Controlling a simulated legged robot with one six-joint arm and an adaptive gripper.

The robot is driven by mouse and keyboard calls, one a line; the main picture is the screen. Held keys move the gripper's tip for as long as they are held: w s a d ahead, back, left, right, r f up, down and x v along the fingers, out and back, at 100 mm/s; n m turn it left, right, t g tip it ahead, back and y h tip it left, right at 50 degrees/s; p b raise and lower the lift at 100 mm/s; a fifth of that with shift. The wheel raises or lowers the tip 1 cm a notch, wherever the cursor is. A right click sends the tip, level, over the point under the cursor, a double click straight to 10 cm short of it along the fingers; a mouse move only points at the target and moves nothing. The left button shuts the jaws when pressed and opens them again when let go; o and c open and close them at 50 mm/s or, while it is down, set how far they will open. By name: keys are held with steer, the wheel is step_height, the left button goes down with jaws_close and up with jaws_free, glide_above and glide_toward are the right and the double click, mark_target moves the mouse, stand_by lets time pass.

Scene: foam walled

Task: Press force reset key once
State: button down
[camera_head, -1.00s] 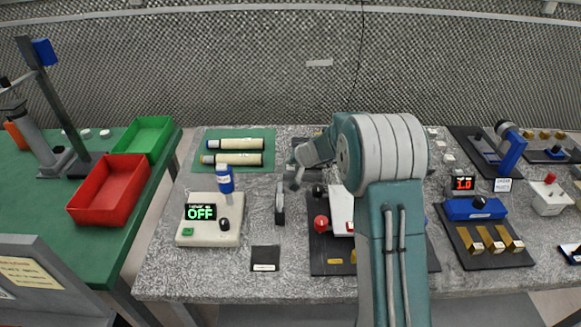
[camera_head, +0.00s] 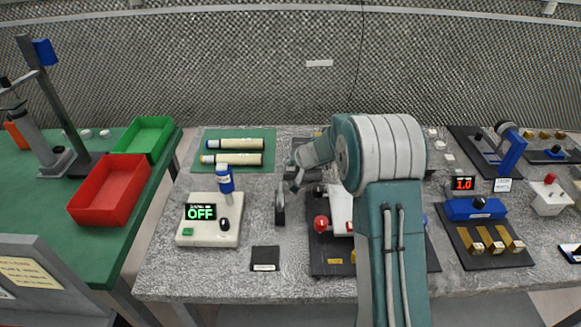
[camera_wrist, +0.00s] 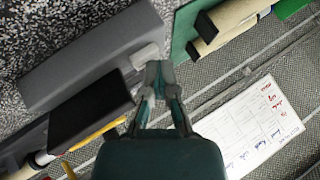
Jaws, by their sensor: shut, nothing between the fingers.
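In the wrist view a grey box-shaped device (camera_wrist: 85,55) with a dark face lies at the upper left. A small light grey key (camera_wrist: 145,56) stands out at its right end; I take it for the force reset key, but no label is readable. My gripper (camera_wrist: 160,75) is shut and empty, its fingertips just beside and below the key in the picture; I cannot tell whether they touch it. In the head view my gripper (camera_head: 294,184) is small, left of my arm, above the grey bench. The device is mostly hidden behind my arm there.
The green mat with two cream rolls (camera_head: 233,159) lies left of my gripper. A dark upright handle (camera_head: 280,204) stands close below it. A red-knobbed fixture (camera_head: 321,223) is near my arm.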

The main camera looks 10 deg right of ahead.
mark_target(292, 168)
steer(key=shift+s+f, duration=0.2)
steer(key=shift+f, duration=0.4)
stand_by(0.3)
steer(key=shift+d+r, duration=0.1)
steer(key=shift+w+d+r, duration=0.1)
steer(key=shift+d+r, duration=0.1)
steer(key=shift+r, duration=0.3)
steer(key=shift+w+d+r, duration=0.1)
steer(key=shift+d+r, duration=0.05)
steer(key=shift+r, duration=0.3)
steer(key=shift+a+r, duration=0.15)
steer(key=shift+r, duration=0.5)
steer(key=shift+a+r, duration=0.15)
steer(key=shift+r, duration=1.8)
